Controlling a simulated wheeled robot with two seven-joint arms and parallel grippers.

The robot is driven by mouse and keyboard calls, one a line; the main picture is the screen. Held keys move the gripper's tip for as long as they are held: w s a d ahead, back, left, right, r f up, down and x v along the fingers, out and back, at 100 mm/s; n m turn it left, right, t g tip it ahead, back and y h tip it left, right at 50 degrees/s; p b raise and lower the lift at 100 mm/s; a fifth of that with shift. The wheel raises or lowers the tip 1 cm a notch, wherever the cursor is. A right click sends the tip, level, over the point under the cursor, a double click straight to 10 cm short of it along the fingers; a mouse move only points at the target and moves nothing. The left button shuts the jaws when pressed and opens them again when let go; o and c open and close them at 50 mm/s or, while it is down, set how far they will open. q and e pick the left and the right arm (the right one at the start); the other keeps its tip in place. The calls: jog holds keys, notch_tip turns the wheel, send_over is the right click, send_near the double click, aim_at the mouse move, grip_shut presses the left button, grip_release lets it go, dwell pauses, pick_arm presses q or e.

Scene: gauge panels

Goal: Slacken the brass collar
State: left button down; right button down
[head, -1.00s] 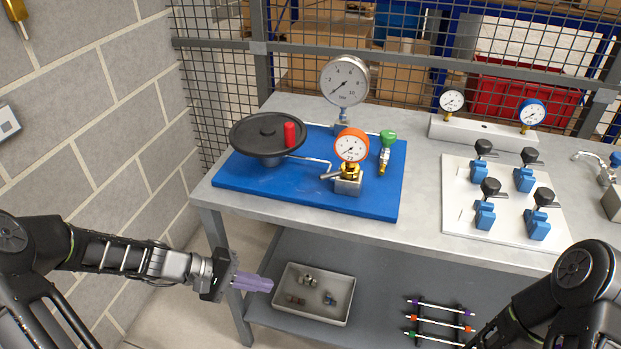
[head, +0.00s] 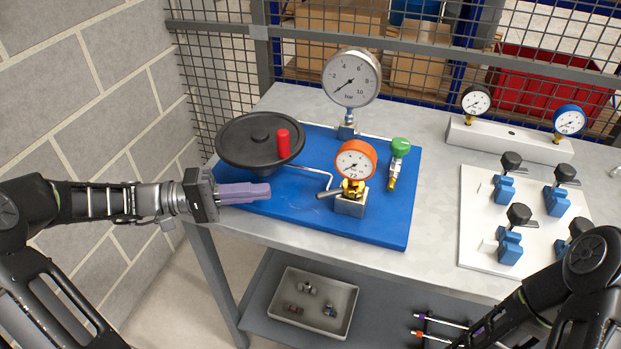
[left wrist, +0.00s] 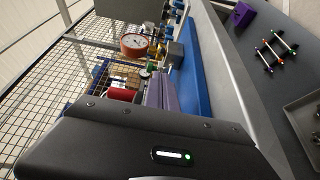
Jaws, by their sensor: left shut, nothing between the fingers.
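The brass collar (head: 353,188) is under the orange-rimmed gauge (head: 355,161), on a metal block (head: 351,207) near the front of the blue board (head: 310,223). A small grey lever sticks out leftward beside it. My left gripper (head: 264,191) has purple fingers, shut and empty. It points right, at the board's left front edge in the head view, to the left of the collar and apart from it. The left wrist view shows its fingers (left wrist: 162,92) with the orange gauge (left wrist: 134,45) beyond; the collar is small there. My right gripper is out of view; only its arm shows.
A black handwheel (head: 245,145) with a red handle (head: 283,143) stands at the board's left. A large gauge (head: 351,77) stands behind, and a green-capped valve (head: 399,150) to the right. A white panel (head: 475,220) holds blue valves. A grey tray (head: 342,292) is below.

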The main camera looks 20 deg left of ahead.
pick_arm(q)
jog(key=shift+s, duration=0.2)
send_near(341, 191)
jog(key=w+d, duration=0.1)
jog(key=w+d+f, duration=0.1)
jog(key=w, duration=0.1)
jog(key=shift+w+d+p, duration=0.15)
jog(key=shift+d+p, duration=0.2)
jog(key=shift+d, duration=0.05)
